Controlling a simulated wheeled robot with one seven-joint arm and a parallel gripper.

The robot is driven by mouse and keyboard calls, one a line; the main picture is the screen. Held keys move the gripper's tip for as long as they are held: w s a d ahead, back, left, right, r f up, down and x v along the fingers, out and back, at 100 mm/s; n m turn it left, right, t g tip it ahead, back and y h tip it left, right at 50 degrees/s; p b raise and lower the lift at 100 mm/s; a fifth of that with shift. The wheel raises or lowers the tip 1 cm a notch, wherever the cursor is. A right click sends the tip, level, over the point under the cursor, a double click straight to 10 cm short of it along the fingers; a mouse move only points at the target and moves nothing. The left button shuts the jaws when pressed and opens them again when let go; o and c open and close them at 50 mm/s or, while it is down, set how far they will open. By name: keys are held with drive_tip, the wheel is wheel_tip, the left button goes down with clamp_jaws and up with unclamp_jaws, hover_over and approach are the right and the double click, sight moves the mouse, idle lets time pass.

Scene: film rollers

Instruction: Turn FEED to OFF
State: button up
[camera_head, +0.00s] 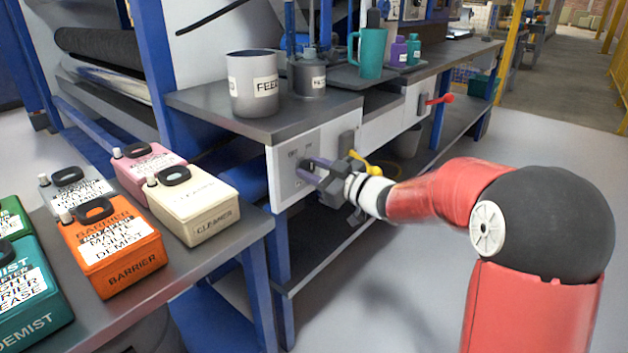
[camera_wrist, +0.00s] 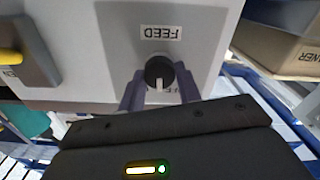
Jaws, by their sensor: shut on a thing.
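The FEED knob (camera_wrist: 158,70) is a round black knob with a white pointer line, set in a pale panel (camera_wrist: 85,60). A FEED label (camera_wrist: 161,32) reads upside down beside it in the wrist view. The pointer line faces down toward my gripper's body, near another label (camera_wrist: 173,90) that is partly hidden. My gripper (camera_wrist: 158,84) has its two purple fingers on either side of the knob, shut on it. In the head view my gripper (camera_head: 309,171) reaches the panel (camera_head: 285,190) at the bench front; the knob is hidden there by the fingers.
A switch with a yellow handle (camera_head: 373,169) sits just right of my gripper, and a red handle (camera_head: 440,99) farther along. A FEED mug (camera_head: 240,97) stands on the bench above. Orange (camera_head: 125,268) and cream (camera_head: 205,212) containers stand on the left table. The floor at right is clear.

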drive_tip(key=n+b, duration=0.4)
drive_tip(key=n, duration=0.1)
drive_tip(key=shift+s+f, duration=0.1)
drive_tip(key=shift+n, duration=0.4)
drive_tip(key=o, duration=1)
drive_tip(key=shift+c, duration=0.2)
drive_tip(key=v, duration=0.7)
drive_tip(key=shift+s+d, duration=0.25)
drive_tip(key=shift+d, duration=0.05)
